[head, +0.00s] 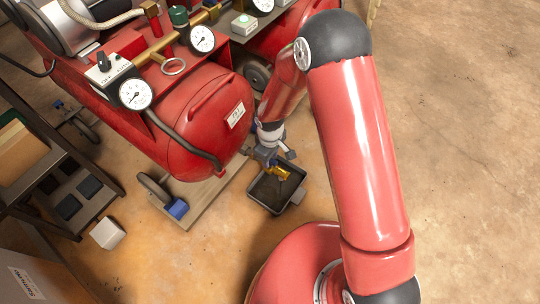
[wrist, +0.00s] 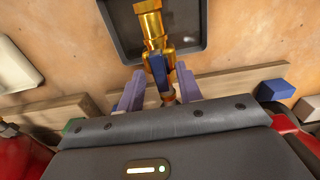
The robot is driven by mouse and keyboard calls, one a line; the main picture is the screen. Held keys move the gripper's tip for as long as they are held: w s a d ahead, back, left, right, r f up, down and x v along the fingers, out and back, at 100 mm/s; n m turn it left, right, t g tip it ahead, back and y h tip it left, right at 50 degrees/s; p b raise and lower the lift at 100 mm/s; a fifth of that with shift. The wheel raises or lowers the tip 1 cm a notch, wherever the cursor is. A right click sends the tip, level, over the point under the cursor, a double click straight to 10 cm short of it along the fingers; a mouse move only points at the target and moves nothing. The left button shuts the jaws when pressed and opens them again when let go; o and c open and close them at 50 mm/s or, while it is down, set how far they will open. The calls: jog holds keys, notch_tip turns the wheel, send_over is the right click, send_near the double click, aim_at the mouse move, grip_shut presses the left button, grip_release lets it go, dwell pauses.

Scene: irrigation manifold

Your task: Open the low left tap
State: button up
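A brass tap (wrist: 152,25) with a blue lever (wrist: 160,66) shows at the top middle of the wrist view, above a dark tray. In the head view the brass tap (head: 283,173) sits low by the end of the red tank, over the same tray (head: 264,201). My gripper (wrist: 158,72) is at the tap, with one grey-purple finger on each side of the blue lever. Narrow gaps seem to show between fingers and lever, so it looks open. In the head view my gripper (head: 272,157) is small and partly hides the tap.
The red tank (head: 185,120) with gauges (head: 135,94) stands left of my gripper, on a wooden base (head: 205,205). A blue block (head: 177,209) and a white box (head: 108,233) are low left. A dark shelf (head: 50,160) stands at far left. The floor at right is clear.

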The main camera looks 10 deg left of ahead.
notch_tip(320, 180, up, 8)
jog(key=shift+f+p, duration=0.1)
jog(key=shift+p, duration=0.7)
